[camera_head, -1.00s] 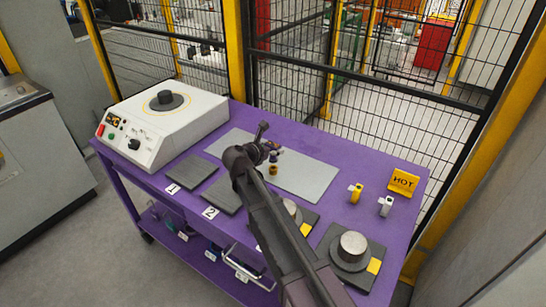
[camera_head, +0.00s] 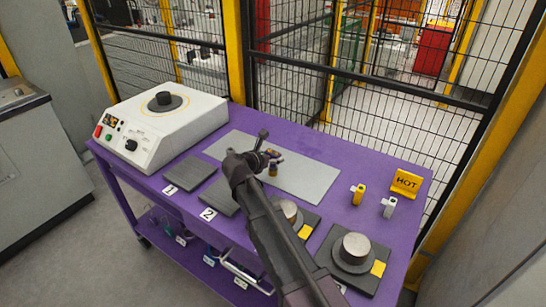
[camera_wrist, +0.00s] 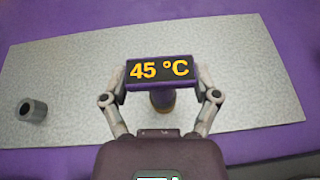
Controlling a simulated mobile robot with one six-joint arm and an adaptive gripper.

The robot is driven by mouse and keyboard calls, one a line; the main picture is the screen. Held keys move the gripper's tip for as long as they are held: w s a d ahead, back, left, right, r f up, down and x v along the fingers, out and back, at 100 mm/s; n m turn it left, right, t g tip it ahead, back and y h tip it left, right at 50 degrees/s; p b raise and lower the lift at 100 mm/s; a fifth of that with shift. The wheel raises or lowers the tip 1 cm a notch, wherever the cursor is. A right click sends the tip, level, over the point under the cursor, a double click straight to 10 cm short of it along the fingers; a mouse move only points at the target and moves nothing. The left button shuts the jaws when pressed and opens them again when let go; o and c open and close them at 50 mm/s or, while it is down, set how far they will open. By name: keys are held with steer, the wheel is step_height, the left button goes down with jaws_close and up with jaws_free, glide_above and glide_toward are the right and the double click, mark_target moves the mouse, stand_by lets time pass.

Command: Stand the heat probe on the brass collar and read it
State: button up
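The heat probe (camera_wrist: 158,72) is a dark purple block whose display reads 45 °C in yellow. My gripper (camera_wrist: 161,80) has its two fingers closed on the block's sides; in the head view it is over the grey mat (camera_head: 310,181). The small brass collar (camera_head: 273,171) stands on this mat, directly below the probe. In the wrist view a dark brownish stem or ring (camera_wrist: 163,100) shows under the display, partly hidden by the block. The probe seems to be at the collar, but I cannot tell whether they touch.
A grey steel collar (camera_wrist: 34,110) stands on the mat, left in the wrist view. A white heater (camera_head: 165,122) is at the cart's left. Numbered dark pads, two round metal parts on dark plates, small tags and a HOT sign (camera_head: 405,183) share the purple top. Mesh fence stands behind.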

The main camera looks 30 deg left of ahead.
steer(key=shift+o, duration=0.6)
steer(key=shift+r, duration=0.2)
steer(key=p+v, duration=0.5)
steer(key=v, duration=0.7)
steer(key=shift+d, duration=0.1)
stand_by(0.5)
